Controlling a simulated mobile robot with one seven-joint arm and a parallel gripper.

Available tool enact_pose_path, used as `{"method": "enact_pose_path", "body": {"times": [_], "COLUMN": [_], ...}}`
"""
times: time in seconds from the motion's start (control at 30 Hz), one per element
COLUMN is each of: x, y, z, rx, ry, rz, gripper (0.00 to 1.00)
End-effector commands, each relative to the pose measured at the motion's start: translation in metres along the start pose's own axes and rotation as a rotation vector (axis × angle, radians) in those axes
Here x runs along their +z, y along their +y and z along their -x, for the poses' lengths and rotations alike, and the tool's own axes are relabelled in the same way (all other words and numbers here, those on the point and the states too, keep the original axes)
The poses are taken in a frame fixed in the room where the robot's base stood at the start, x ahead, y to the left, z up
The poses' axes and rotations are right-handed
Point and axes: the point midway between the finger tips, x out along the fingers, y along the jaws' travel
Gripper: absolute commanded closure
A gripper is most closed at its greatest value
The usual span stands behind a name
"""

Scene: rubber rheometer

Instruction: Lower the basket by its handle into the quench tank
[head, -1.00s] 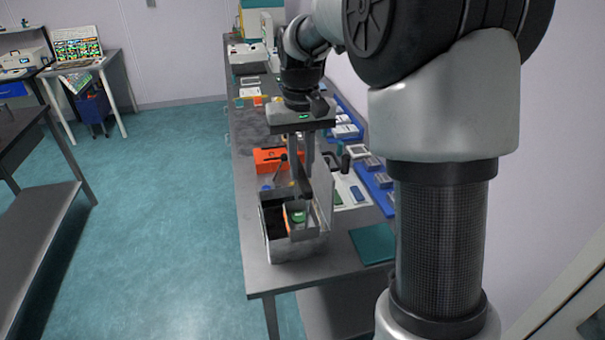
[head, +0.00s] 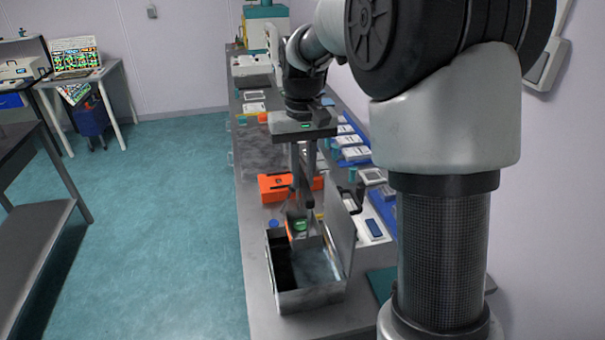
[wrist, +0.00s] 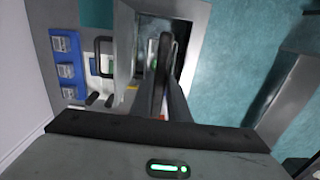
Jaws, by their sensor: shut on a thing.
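My gripper (head: 303,190) points down and is shut on the dark upright handle of the basket. The handle (wrist: 163,72) shows between the fingers in the wrist view. The basket (head: 300,229), with green and orange inside, is at the far end of the quench tank (head: 312,299), a grey metal box. The tank's lid (head: 341,228) stands open on the right. Most of the tank's wide compartment shows empty. The basket's lower part is hard to make out, so I cannot tell its height against the rim.
An orange case (head: 272,188) lies just beyond the tank on the bench. Blue trays (head: 352,154) and small parts line the right side near the wall. A teal mat (head: 381,284) lies to the right of the tank. The floor left of the bench is clear.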

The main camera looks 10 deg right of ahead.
Motion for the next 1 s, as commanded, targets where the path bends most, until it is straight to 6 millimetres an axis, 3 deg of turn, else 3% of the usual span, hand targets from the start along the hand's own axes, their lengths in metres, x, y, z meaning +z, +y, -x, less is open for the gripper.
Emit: {"method": "enact_pose_path", "body": {"times": [0.37, 1.0], "x": [0.0, 0.0], "y": [0.0, 0.0], "z": [-0.01, -0.073], "rx": [0.0, 0.0], "ry": [0.0, 0.001], "rz": [0.0, 0.0], "gripper": [1.0, 1.0]}}
